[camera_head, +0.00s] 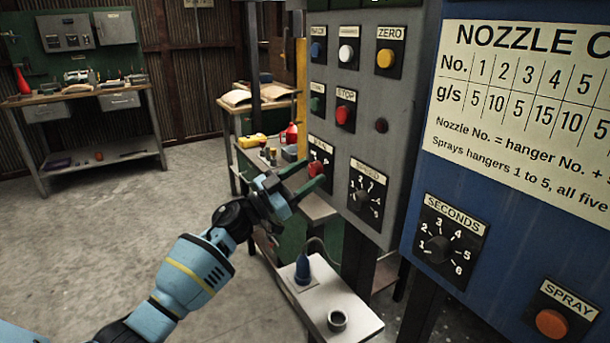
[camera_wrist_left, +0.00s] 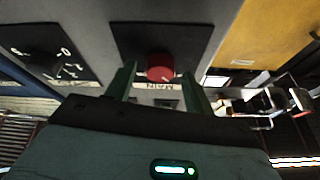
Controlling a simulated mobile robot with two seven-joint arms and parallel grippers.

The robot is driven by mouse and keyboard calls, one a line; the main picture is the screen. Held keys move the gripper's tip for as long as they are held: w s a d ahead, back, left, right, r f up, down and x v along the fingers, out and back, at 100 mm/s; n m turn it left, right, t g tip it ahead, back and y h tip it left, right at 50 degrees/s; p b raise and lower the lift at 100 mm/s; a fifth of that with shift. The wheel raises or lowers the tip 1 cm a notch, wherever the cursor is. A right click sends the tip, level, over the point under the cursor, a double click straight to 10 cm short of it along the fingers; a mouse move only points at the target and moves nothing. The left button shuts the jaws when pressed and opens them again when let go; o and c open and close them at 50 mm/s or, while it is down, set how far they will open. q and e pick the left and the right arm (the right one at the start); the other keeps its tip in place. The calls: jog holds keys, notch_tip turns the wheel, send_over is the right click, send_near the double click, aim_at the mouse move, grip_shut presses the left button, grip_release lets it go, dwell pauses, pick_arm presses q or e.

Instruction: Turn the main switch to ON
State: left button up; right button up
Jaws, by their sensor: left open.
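The main switch is a red knob (camera_head: 316,169) on a black plate, low on the grey control panel (camera_head: 384,97). In the left wrist view the red knob (camera_wrist_left: 160,68) shows upside down, with a "MAIN" label (camera_wrist_left: 158,86) beside it. My left gripper (camera_head: 306,183) is at the panel, its two green fingers on either side of the knob. In the left wrist view the open fingers (camera_wrist_left: 163,82) flank the knob; I cannot tell whether they touch it. Where the knob points is too small to read. My right gripper is not in view.
A speed dial (camera_head: 364,192) is right of the switch; a red stop button (camera_head: 344,115) is above. A blue panel with a seconds dial (camera_head: 450,243) and orange spray button (camera_head: 552,323) stands at right. A small white table (camera_head: 322,308) holds a cup below.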

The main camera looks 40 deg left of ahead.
pick_arm(q)
jog(key=c, duration=1)
jog(key=shift+o, duration=0.2)
jog(key=shift+m, duration=0.3)
jog(key=m+g+h, duration=0.1)
jog(key=m, duration=0.2)
jog(key=m+g+h, duration=0.1)
jog(key=m, duration=0.2)
jog(key=shift+a+h+b, duration=0.2)
jog(key=shift+h+b, duration=0.2)
jog(key=m+g, duration=0.1)
jog(key=m, duration=0.2)
jog(key=m+g+h, duration=0.1)
jog(key=m, duration=0.2)
jog(key=shift+w+a+r, duration=0.1)
jog(key=shift+r, duration=0.1)
jog(key=m+g, duration=0.1)
jog(key=m, duration=0.2)
jog(key=shift+r+g, duration=0.1)
jog(key=shift+g, duration=0.2)
jog(key=m+g, duration=0.1)
jog(key=m, duration=0.2)
jog(key=shift+a+r+m, duration=0.1)
jog(key=shift+r+m, duration=0.05)
jog(key=shift+m, duration=0.25)
jog(key=shift+m+g+y+p, duration=0.3)
jog(key=shift+m+g+p, duration=0.25)
jog(key=shift+m, duration=0.75)
